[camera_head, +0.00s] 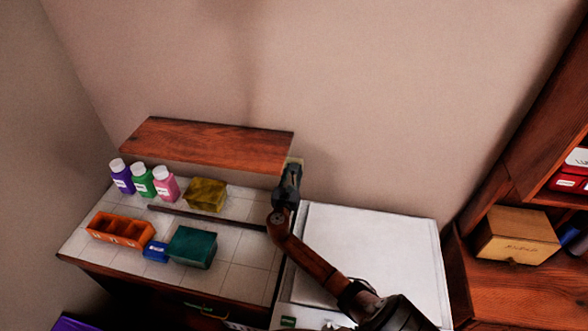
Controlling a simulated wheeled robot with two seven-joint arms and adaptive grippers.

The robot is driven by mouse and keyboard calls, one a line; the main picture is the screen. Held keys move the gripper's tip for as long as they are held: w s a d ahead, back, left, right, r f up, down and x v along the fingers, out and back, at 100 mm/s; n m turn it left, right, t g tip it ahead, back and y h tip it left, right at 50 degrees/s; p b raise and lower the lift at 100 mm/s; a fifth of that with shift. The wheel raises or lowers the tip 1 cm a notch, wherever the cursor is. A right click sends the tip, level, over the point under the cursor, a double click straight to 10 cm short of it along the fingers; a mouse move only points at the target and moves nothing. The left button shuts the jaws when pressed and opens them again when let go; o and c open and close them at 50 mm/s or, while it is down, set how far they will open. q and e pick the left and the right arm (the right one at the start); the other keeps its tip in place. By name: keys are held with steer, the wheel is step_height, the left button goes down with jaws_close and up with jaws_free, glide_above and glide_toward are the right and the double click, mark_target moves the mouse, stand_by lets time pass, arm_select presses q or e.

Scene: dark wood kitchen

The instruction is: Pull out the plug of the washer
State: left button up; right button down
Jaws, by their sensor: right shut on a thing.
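The white washer (372,255) stands at the centre right, its top flat and bare. A small pale yellowish socket plate (299,160) shows on the wall behind the gap between the counter and the washer. My right gripper (291,170) is at this plate, its arm reaching up from the bottom right across the washer. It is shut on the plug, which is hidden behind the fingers. I cannot tell whether the plug is in the socket. My left gripper is not in view.
A wooden shelf (205,142) ends close to the gripper's left. The tiled counter (235,248) holds several bottles, a yellow sponge (206,194), a dark rod (205,217), an orange tray (121,230) and a green box (192,247). A wooden box (516,236) sits at right.

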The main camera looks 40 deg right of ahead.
mark_target(293, 171)
stand_by(0.4)
steer(key=shift+s+a, duration=0.1)
steer(key=shift+a, duration=0.1)
steer(key=shift+s+a+r+p, duration=0.1)
steer(key=shift+s+a+p, duration=0.3)
steer(key=shift+p, duration=0.1)
steer(key=shift+p+v, duration=1.2)
steer(key=shift+v, duration=1.05)
